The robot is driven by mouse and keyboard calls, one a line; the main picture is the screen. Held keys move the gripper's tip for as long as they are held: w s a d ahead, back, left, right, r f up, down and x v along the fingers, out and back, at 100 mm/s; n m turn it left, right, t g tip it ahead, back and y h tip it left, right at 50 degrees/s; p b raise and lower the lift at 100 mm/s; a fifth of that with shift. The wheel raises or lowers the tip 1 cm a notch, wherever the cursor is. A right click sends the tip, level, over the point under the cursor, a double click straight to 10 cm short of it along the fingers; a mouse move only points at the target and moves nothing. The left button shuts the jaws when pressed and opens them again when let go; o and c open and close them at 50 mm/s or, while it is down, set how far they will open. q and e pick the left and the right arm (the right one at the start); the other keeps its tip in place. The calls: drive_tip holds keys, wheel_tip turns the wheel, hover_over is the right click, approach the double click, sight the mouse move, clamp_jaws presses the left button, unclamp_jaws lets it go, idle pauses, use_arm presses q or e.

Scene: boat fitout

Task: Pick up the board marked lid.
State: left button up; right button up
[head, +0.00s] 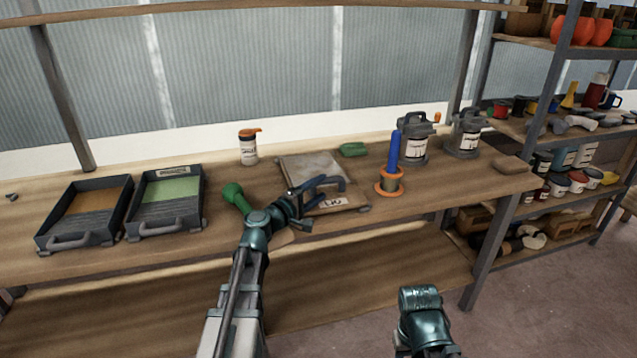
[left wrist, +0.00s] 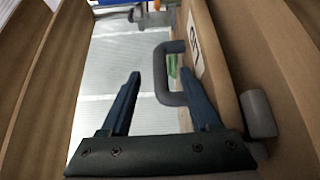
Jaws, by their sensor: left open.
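The board marked lid (head: 312,166) lies on the workbench, a pale panel with a white label (head: 333,203) on its front edge. My left gripper (head: 322,187) is open at the front of this board, its dark blue fingers close to the label. In the left wrist view the open fingers (left wrist: 160,74) are on either side of a grey handle (left wrist: 160,75) that stands out from the board (left wrist: 222,80). The handle bar shows between the fingertips; I cannot tell whether they touch it. My right gripper is not in view; only part of that arm shows.
Two dark trays (head: 82,215) (head: 166,203) stand left. A green-handled tool (head: 234,195) lies close beside my left arm.

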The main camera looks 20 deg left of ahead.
sight(329, 183)
use_arm(q)
drive_tip(key=x, duration=0.5)
drive_tip(key=shift+s, duration=0.1)
clamp_jaws()
idle(1.3)
